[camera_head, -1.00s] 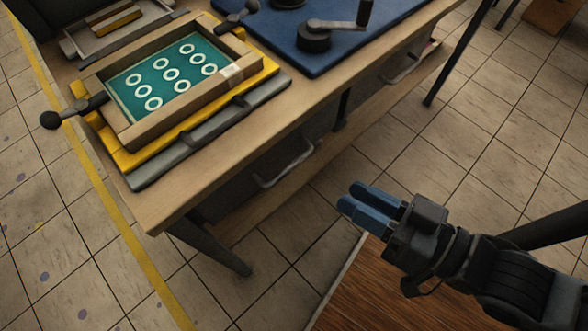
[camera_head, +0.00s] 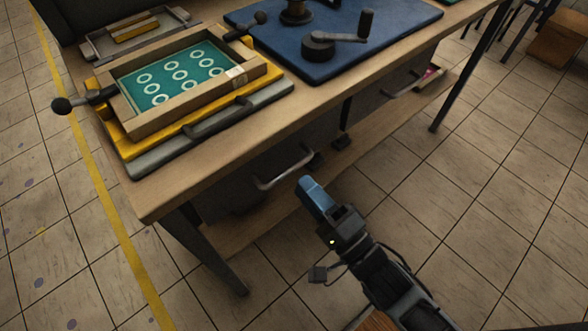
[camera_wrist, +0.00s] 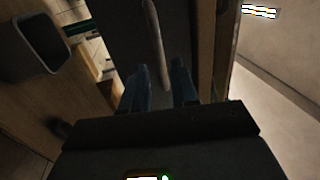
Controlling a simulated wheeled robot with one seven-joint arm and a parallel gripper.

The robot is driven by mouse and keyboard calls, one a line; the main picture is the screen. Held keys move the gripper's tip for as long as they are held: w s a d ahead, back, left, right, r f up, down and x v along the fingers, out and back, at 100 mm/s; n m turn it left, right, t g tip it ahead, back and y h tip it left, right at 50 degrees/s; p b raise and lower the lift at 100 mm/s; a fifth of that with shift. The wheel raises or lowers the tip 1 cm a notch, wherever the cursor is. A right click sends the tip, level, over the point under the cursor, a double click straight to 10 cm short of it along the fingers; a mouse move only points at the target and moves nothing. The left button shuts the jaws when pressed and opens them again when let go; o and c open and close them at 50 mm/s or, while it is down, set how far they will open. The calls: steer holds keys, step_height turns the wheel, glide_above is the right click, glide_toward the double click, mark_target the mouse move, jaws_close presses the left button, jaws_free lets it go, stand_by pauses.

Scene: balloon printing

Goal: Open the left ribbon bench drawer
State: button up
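The left drawer (camera_head: 235,192) of the bench is a dark front under the worktop, flush as far as I can see. Its grey bar handle (camera_head: 286,173) sticks out towards me. My gripper (camera_head: 309,186) has blue fingers and is just right of the handle in the head view, pointing at the drawer. In the wrist view my gripper (camera_wrist: 160,75) is open, with its two fingers apart. The handle (camera_wrist: 154,40) shows there as a long bar beyond and between the fingertips. I cannot tell whether the fingers straddle it; it is not gripped.
The wooden bench (camera_head: 180,190) carries a yellow and teal printing frame (camera_head: 175,80) and a blue board (camera_head: 390,45) with a crank. A second drawer handle (camera_head: 403,84) is to the right. A bench leg (camera_head: 215,255) and lower shelf (camera_head: 235,232) stand below. Open tiled floor lies in front.

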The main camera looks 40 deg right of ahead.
mark_target(291, 169)
steer(key=shift+w+r, duration=0.2)
steer(key=shift+w, duration=0.7)
steer(key=shift+w+r, duration=0.15)
steer(key=shift+w, duration=0.8)
steer(key=shift+w+r, duration=0.2)
steer(key=shift+w, duration=0.7)
steer(key=shift+c, duration=0.2)
jaws_close()
